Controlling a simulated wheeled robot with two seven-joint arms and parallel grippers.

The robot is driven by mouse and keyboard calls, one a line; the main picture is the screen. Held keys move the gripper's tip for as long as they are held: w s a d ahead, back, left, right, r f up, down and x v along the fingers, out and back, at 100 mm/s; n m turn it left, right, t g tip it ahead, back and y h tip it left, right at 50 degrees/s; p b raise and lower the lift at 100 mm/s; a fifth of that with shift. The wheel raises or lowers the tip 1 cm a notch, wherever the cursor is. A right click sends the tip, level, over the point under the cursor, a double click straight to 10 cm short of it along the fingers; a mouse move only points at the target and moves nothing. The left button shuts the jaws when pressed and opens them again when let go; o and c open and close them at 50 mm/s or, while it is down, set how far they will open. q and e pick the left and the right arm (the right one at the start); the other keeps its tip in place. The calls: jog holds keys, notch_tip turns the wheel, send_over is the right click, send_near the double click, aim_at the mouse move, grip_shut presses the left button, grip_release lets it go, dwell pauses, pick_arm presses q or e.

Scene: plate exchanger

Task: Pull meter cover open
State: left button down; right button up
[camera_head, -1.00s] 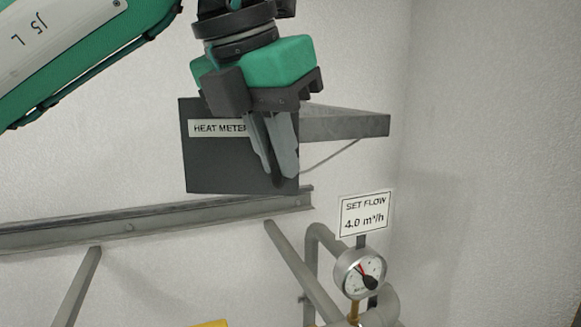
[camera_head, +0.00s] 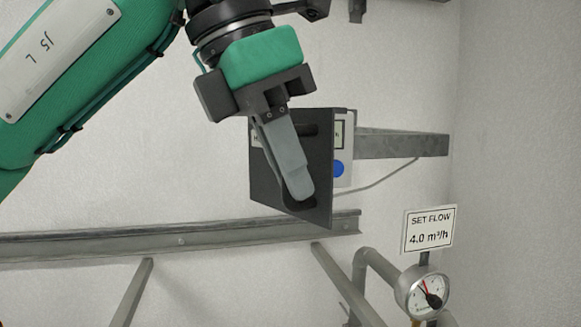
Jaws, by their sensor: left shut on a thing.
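The dark grey meter cover (camera_head: 318,150) stands swung partly open, angled out from the wall. Behind its right edge a strip of the light meter face (camera_head: 343,150) shows, with a blue round button (camera_head: 337,168). My left gripper (camera_head: 298,192) is in front of the cover, fingers pointing down, shut on the cover's dark handle (camera_head: 301,203). The fingers hide most of the handle and much of the "HEAT METER" label. My right gripper is not in view.
A grey bracket (camera_head: 400,145) juts right from behind the meter. A metal rail (camera_head: 190,242) runs below. At lower right are a round gauge (camera_head: 422,292), pipes and a "SET FLOW 4.0 m³/h" sign (camera_head: 429,229).

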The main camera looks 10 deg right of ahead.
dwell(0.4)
pick_arm(q)
jog(key=c, duration=1.8)
grip_release()
jog(key=shift+a, duration=0.1)
jog(key=shift+o, duration=0.2)
jog(key=shift+r, duration=0.25)
jog(key=b+v, duration=0.1)
jog(key=v, duration=1.2)
jog(key=shift+a, duration=0.15)
jog(key=shift+r, duration=0.15)
jog(key=shift+c, duration=0.2)
